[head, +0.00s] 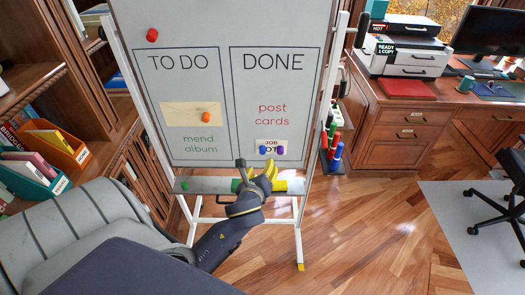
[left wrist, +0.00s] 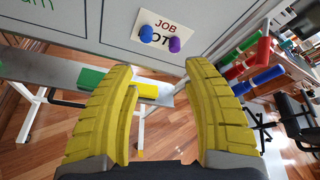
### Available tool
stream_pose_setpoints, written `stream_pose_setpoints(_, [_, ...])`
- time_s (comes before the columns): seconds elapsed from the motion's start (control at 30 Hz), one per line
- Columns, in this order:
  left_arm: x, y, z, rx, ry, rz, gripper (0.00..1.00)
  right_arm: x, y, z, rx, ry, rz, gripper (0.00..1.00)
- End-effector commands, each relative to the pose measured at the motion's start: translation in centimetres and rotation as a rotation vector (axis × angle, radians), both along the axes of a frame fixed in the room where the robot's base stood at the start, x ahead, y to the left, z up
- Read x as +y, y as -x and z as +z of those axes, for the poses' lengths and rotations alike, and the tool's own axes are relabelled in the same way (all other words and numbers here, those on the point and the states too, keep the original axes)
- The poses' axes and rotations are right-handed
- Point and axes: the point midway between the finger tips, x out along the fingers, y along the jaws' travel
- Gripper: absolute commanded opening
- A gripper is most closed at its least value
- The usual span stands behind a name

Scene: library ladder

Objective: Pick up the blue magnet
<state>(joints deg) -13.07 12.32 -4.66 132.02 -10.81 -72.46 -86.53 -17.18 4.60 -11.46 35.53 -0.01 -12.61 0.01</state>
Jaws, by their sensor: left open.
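The blue magnet (head: 263,150) sits on a small card in the DONE column of the whiteboard (head: 190,60), left of a purple magnet (head: 280,150). In the left wrist view the blue magnet (left wrist: 146,33) shows beyond and between the fingertips, near the top, with the purple magnet (left wrist: 174,45) close beside it. My left gripper (head: 262,168) has yellow fingers and is just below the card in the head view. In the left wrist view the left gripper (left wrist: 160,70) is open and empty, apart from both magnets. My right gripper is not in view.
A tray ledge (head: 210,186) runs under the board, with a green magnet (head: 184,185) at its left. An orange magnet (head: 206,117) and a red magnet (head: 152,35) are elsewhere on the board. Coloured markers (head: 336,152) stand at the right.

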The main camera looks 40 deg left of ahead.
Motion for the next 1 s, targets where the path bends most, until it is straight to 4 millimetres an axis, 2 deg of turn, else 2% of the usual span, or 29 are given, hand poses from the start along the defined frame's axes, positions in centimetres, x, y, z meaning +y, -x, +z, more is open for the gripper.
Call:
stream_pose_setpoints(0.07, [0.5, 0.6, 0.6, 0.050, -0.094, -0.009, 0.50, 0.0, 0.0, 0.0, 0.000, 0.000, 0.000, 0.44])
stream_pose_setpoints(0.2, [1.2, 1.1, 0.2, 0.136, -0.209, -0.023, 0.50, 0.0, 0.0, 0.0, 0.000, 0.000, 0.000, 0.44])
stream_pose_setpoints(0.37, [1.5, 0.8, -0.1, 0.168, -0.256, -0.039, 0.50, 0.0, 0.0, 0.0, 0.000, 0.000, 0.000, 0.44])
stream_pose_setpoints(1.0, [6.4, -7.3, -4.0, 0.169, -0.258, -0.042, 0.50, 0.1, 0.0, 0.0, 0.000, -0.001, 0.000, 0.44])
